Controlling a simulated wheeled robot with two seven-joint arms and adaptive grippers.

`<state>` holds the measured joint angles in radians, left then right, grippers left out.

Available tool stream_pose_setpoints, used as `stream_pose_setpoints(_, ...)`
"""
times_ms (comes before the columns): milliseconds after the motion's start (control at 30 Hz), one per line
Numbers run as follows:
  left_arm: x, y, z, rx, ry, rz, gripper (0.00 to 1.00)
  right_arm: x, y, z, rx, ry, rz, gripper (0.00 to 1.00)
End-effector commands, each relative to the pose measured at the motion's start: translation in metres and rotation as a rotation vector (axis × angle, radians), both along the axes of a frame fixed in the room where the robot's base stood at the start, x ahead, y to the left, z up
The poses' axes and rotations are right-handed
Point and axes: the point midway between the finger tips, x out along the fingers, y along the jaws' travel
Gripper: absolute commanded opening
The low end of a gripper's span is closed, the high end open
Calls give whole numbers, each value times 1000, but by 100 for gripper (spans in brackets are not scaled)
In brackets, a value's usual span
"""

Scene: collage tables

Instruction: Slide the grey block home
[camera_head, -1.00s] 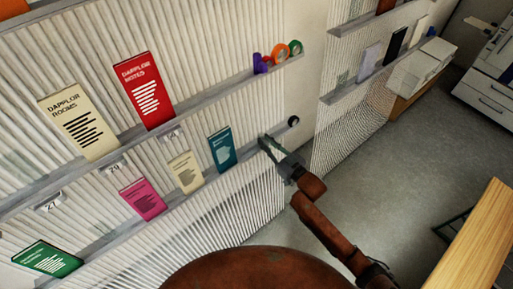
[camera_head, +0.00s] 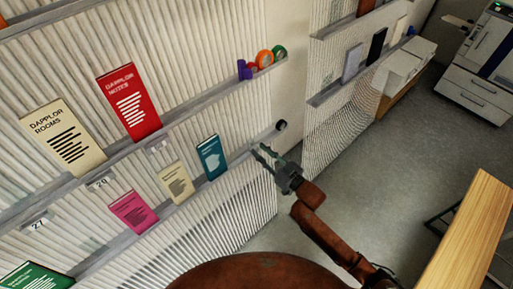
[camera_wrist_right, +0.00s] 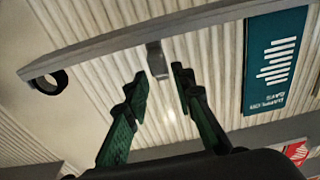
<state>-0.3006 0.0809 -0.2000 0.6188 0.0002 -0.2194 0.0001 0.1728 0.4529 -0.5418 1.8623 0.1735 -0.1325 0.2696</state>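The grey block (camera_wrist_right: 157,60) shows in the right wrist view, small and dark grey, on the lower edge of a grey rail (camera_wrist_right: 110,42). In the head view I cannot clearly make it out beside the fingertips. My right gripper (camera_wrist_right: 159,76) is open, with one finger on each side of the block in the picture and a visible gap to each. In the head view this gripper (camera_head: 260,151) is near the right end of the lower rail (camera_head: 262,138). A black ring (camera_head: 281,125) sits at that rail end; it also shows in the wrist view (camera_wrist_right: 48,82). My left gripper is out of view.
Booklets stand along the rails, the teal one (camera_head: 211,158) closest to my right gripper. Orange and green rolls (camera_head: 265,58) sit on the rail above. A wooden table (camera_head: 470,235) is at the right. Grey floor between is open.

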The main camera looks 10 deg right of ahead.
Motion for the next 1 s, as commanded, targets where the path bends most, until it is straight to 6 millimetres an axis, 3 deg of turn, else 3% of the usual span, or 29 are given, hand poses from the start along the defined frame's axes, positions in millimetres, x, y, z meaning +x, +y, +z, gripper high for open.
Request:
stream_pose_setpoints(200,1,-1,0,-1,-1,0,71,-39,-29,-2,-1,3,0,23)
stream_pose_setpoints(400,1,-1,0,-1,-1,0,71,-62,-46,-1,-1,1,0,23)
stream_pose_setpoints(1000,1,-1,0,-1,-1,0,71,-69,-50,0,1,1,0,23)
